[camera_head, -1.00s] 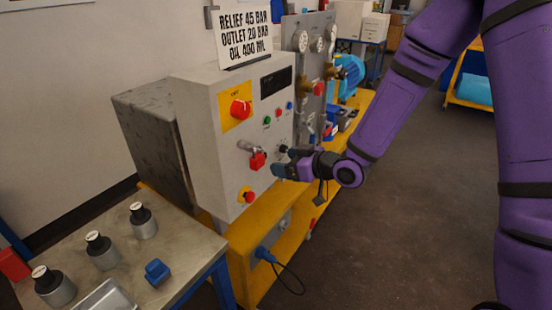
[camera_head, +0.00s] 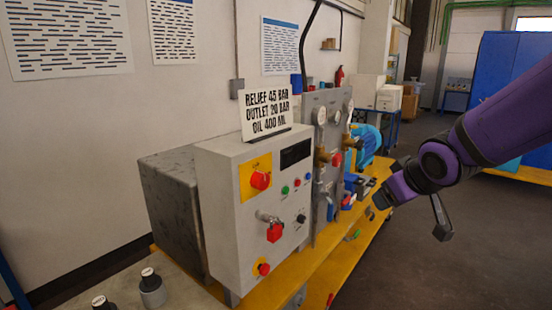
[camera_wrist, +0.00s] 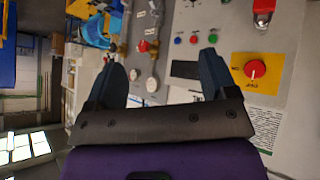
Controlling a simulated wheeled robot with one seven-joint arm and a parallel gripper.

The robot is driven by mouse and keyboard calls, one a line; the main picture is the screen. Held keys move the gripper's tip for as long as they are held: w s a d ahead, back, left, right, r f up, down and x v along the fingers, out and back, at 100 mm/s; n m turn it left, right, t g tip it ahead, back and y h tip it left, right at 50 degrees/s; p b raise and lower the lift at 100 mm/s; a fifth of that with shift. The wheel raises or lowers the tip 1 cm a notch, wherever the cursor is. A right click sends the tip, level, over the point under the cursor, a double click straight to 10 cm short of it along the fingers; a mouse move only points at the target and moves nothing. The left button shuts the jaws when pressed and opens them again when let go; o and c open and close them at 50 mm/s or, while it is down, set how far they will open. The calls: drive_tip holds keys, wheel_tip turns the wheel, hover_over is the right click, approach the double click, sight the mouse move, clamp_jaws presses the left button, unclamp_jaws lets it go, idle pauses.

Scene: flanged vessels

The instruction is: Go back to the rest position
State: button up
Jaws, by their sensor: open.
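My gripper (camera_head: 378,204) is at the end of my purple arm, to the right of the grey control box (camera_head: 222,190). It is apart from the box and its knobs and holds nothing. In the wrist view, my gripper (camera_wrist: 163,60) shows two dark fingers spread wide with nothing between them. Beyond them are the box's red knob on a yellow plate (camera_wrist: 256,69), the coloured buttons and the gauge panel.
The gauge panel (camera_head: 326,190) stands behind the control box on the yellow bench (camera_head: 345,235). A sign (camera_head: 268,108) stands on the box. A table with capped cylinders (camera_head: 152,288) is at the lower left. The floor at the right is clear.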

drive_tip(key=s+d+r+m+g, duration=0.1)
drive_tip(key=s+d+r+m, duration=0.1)
drive_tip(key=s, duration=0.9)
drive_tip(key=s+d+r+m+g, duration=0.2)
drive_tip(key=s+r, duration=0.3)
drive_tip(key=s, duration=0.6)
drive_tip(key=shift+d+r+m+g+h, duration=0.15)
drive_tip(key=shift+d+m+g+h, duration=0.15)
drive_tip(key=shift+d+m, duration=0.3)
idle(0.7)
